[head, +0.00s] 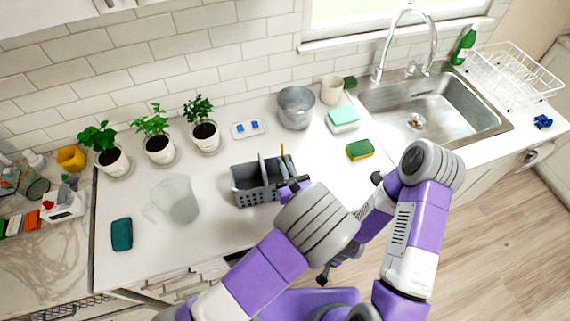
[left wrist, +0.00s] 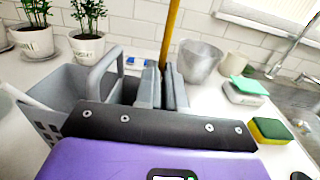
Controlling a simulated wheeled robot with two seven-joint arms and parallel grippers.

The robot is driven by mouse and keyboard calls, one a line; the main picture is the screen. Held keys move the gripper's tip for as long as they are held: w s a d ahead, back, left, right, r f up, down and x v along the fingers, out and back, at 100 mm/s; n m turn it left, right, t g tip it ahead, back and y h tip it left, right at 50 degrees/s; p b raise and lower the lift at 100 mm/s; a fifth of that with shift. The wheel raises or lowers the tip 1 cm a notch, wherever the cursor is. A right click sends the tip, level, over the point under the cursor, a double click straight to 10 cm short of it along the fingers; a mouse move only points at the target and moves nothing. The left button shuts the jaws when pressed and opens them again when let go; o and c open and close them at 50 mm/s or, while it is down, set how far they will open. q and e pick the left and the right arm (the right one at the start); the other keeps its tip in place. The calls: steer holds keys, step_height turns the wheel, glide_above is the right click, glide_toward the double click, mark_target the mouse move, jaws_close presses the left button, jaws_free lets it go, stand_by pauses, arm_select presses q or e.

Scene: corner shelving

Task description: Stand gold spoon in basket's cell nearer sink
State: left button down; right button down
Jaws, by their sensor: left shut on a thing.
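The gold spoon (head: 282,150) is upright at the right, sink-side end of the grey basket (head: 240,193). Its gold handle (left wrist: 171,30) rises from between my left gripper's fingers (left wrist: 162,88) in the left wrist view. My left gripper (head: 292,184) is shut on the spoon at the basket's right end. The spoon's lower end is hidden, so I cannot tell how deep it sits. The basket's raised handle (left wrist: 103,70) is left of the fingers. The sink (head: 440,105) is at the right. My right gripper (head: 324,274) is low near the counter front, its jaws unclear.
A glass pitcher (head: 178,200) stands left of the basket. A metal pot (head: 296,107), a cream cup (head: 331,90) and a green-yellow sponge (head: 360,149) are behind and right. Several potted plants line the wall. The counter right of the basket is partly clear.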

arm_select(q)
steer(key=shift+f+b, duration=0.3)
steer(key=shift+f, duration=0.3)
steer(key=c, duration=1.2)
jaws_free()
steer(key=shift+o, duration=0.2)
steer(key=shift+s, duration=0.1)
steer(key=v, duration=0.7)
steer(key=shift+s+b, duration=0.15)
steer(key=shift+b, duration=0.15)
